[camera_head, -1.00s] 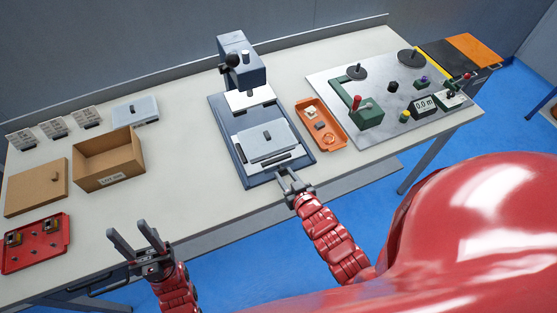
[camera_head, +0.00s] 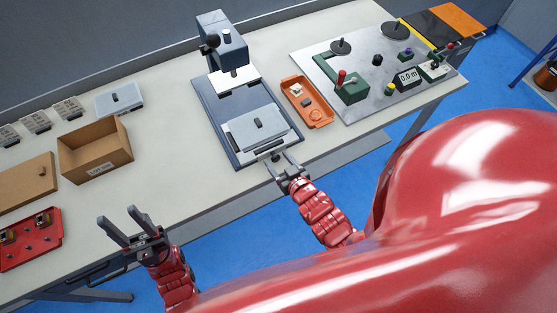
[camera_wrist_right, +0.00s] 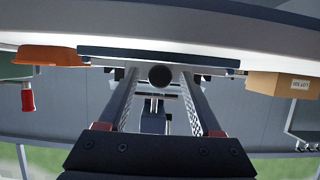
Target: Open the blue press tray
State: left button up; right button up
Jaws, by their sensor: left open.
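The blue press (camera_head: 222,45) stands on the table with its dark blue base running toward the front edge. On the base is the press tray, with a light grey plate (camera_head: 245,135) and a small dark knob on top. A dark round knob (camera_wrist_right: 160,76) projects at the tray's front and shows in the right wrist view. My right gripper (camera_head: 279,161) is open at the table's front edge, its fingers on either side of this knob; I cannot tell if they touch it. My left gripper (camera_head: 116,216) is open and empty, in front of the table at the left.
An orange tray (camera_head: 322,120) with small parts lies right of the press, beside a metal panel (camera_head: 370,110) with knobs and levers. A cardboard box (camera_head: 98,170), a red tray (camera_head: 45,250) and a grey lidded case (camera_head: 102,108) are left. Table between box and press is clear.

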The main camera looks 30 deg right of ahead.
jog(key=p+v, duration=1.3)
jog(key=v, duration=0.4)
jog(key=shift+s+r+p, duration=0.15)
jog(key=shift+p, duration=0.15)
